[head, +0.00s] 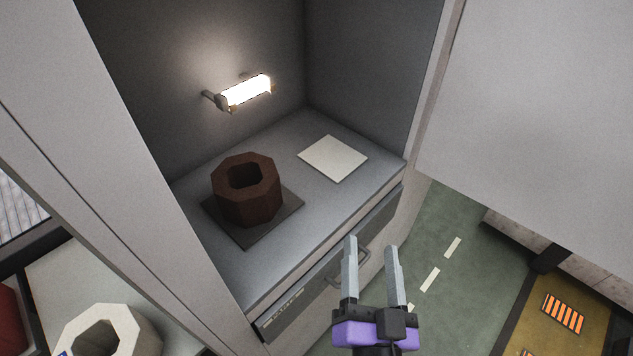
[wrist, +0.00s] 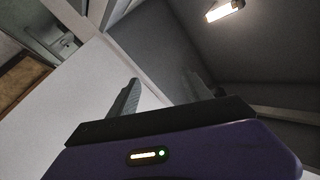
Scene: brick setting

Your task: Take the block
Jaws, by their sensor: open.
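A dark brown octagonal block (head: 262,205) with a hole through its top sits on a dark square mat (head: 247,236) inside a grey cabinet alcove. A pale octagonal block (head: 136,331) with a similar hole stands at the lower left, outside the alcove. My gripper (head: 371,246) is open and empty, in front of the alcove's drawer and to the right of and below the brown block in the head view. In the wrist view my gripper's fingers (wrist: 160,92) are apart with nothing between them; neither block shows there.
A pale square plate (head: 333,158) lies bare on the alcove shelf (head: 290,255), right of the brown block. A lit lamp (head: 245,92) is on the back wall. A drawer with a handle (head: 350,268) is below. Alcove side walls and a large pale panel (head: 540,100) bound the space.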

